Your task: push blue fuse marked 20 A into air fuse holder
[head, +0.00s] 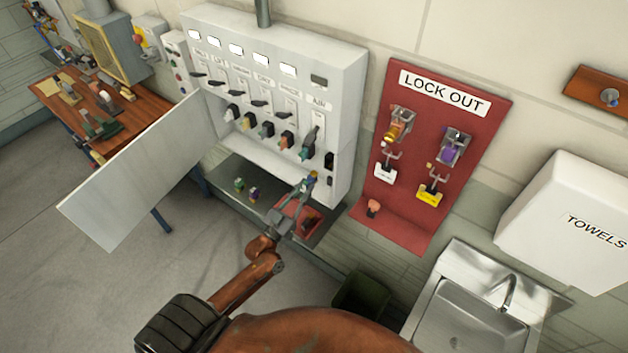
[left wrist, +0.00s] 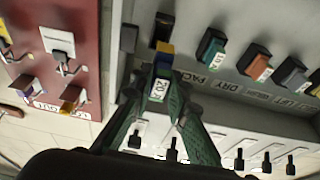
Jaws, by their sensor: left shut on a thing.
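The blue fuse (head: 314,174) has a yellow band, and its white 20 A label shows in the left wrist view (left wrist: 158,90). My left gripper (head: 305,186) is shut on it and holds it in front of the lower right part of the white panel. The black air fuse holder (left wrist: 163,27) is just beyond the fuse's far end in the left wrist view, at the end of the holder row. The fuse looks roughly in line with it, but I cannot tell if they touch. The fuse and fingers hide the label there. My right gripper is out of view.
Teal (left wrist: 211,47), orange (left wrist: 258,66) and grey fuses sit in neighbouring holders. Below the panel (head: 280,50), a shelf carries a red tray (head: 288,228), a green piece (head: 239,184) and a purple piece (head: 253,194). The open panel door (head: 140,180) stands left; the red lockout board (head: 410,210) is right.

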